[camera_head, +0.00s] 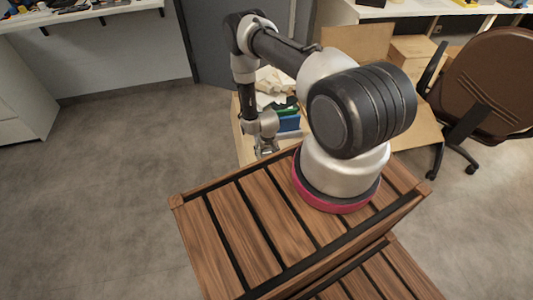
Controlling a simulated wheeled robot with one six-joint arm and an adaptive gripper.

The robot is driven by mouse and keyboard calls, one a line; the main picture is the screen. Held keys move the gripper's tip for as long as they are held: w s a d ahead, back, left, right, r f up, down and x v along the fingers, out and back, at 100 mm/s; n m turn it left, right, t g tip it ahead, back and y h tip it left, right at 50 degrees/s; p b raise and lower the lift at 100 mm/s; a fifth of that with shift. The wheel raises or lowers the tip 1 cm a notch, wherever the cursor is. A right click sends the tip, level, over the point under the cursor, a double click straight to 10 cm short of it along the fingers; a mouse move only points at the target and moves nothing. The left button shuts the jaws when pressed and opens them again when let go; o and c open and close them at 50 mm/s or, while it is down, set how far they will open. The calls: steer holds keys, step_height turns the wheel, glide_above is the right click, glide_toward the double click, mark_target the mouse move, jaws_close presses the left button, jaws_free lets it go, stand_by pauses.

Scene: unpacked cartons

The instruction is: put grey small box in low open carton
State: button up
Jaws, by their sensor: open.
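My gripper (266,148) hangs at the end of my arm, low behind the wooden slatted surface, pointing down. It is small in the view, its jaws are open, and I see nothing held in it. An open carton (243,146) stands around and behind it, partly hidden by my arm and the wooden surface. Blue and green items (289,121) and pale pieces (268,84) show in or beside this carton. I cannot make out the grey small box. I cannot tell whether this carton is the low open one.
More cardboard, a raised flap (352,42) and stacked boxes (411,50), stands behind my arm. A brown office chair (490,78) is at the right. Desks (75,14) line the back. The grey floor (110,170) at the left is clear.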

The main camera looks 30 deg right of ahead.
steer(key=r, duration=0.3)
steer(key=s+r, duration=0.1)
steer(key=r, duration=0.7)
steer(key=shift+s+a+r, duration=0.15)
steer(key=shift+s+a, duration=0.1)
steer(key=shift+s, duration=0.1)
steer(key=w+r, duration=0.4)
steer(key=r, duration=0.6)
steer(key=w+r, duration=0.3)
steer(key=r, duration=0.7)
step_height(320, 180, up, 18)
steer(key=s+a+n+t, duration=0.1)
steer(key=s, duration=0.1)
steer(key=s+v, duration=0.2)
steer(key=v, duration=0.9)
steer(key=s+r, duration=0.4)
steer(key=s, duration=0.4)
steer(key=s+r+n+t, duration=0.1)
steer(key=s+r, duration=0.4)
steer(key=s, duration=0.2)
steer(key=s+r+n, duration=0.1)
steer(key=s+r, duration=0.4)
steer(key=s, duration=0.3)
steer(key=shift+s, duration=0.35)
steer(key=shift+d+r, duration=0.1)
steer(key=shift+d, duration=0.05)
